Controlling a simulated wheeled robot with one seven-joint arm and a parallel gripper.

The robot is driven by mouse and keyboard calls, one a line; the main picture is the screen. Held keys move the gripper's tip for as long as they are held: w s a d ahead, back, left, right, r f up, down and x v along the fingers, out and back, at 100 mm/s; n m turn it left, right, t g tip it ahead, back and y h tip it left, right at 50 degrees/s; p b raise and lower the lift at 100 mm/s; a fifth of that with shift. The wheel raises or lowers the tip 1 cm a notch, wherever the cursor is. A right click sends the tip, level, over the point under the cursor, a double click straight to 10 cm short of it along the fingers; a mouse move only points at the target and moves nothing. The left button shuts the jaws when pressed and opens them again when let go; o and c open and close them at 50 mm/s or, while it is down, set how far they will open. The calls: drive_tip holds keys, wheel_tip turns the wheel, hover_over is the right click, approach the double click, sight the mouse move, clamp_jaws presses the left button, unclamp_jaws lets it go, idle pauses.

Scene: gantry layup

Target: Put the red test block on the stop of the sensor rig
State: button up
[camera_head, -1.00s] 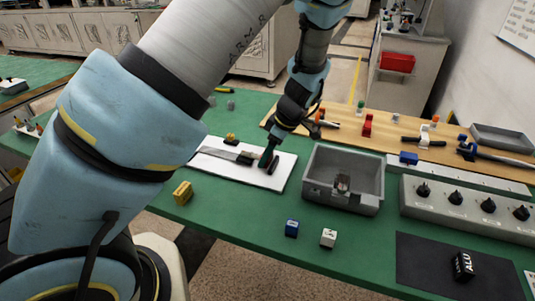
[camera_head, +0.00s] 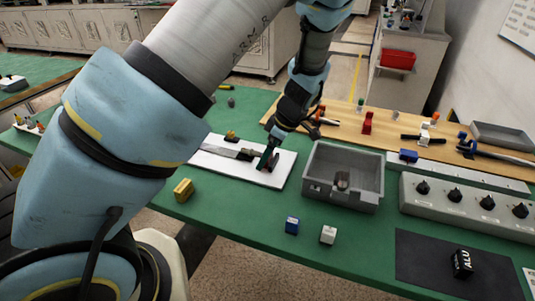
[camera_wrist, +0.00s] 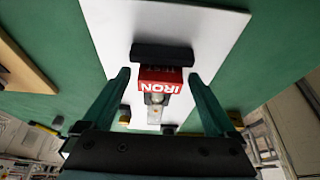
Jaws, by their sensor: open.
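The red test block (camera_wrist: 160,80), marked IRON, sits on the white plate of the sensor rig (camera_wrist: 215,45) in the wrist view. Its far side is against or very close to a dark bar, the stop (camera_wrist: 162,55). My gripper (camera_wrist: 158,78) is open, with one green finger on each side of the block and a visible gap on both sides. In the head view my gripper (camera_head: 268,160) is low over the right end of the white plate (camera_head: 213,163), and the block is mostly hidden there.
A grey open bin (camera_head: 311,186) stands just right of the plate. Blue (camera_head: 292,225) and white (camera_head: 328,235) blocks lie in front of it. A yellow block (camera_head: 183,191) lies front left. A black ALU block (camera_head: 462,262) sits on a dark mat at the right.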

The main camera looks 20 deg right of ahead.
drive_tip(key=b+v, duration=0.3)
drive_tip(key=v, duration=0.9)
drive_tip(key=w+a+m+g+h, duration=0.2)
drive_tip(key=w+a+m+g, duration=0.15)
drive_tip(key=a, duration=1.35)
drive_tip(key=s+a+m+t, duration=0.1)
drive_tip(key=s+a+m, duration=0.1)
drive_tip(key=a, duration=0.6)
drive_tip(key=s+a+m+t+h, duration=0.1)
drive_tip(key=s+a+m, duration=0.1)
drive_tip(key=a+m, duration=0.3)
drive_tip(key=shift+a+r+h, duration=0.3)
drive_tip(key=shift+a+r, duration=0.1)
drive_tip(key=shift+a, duration=1.45)
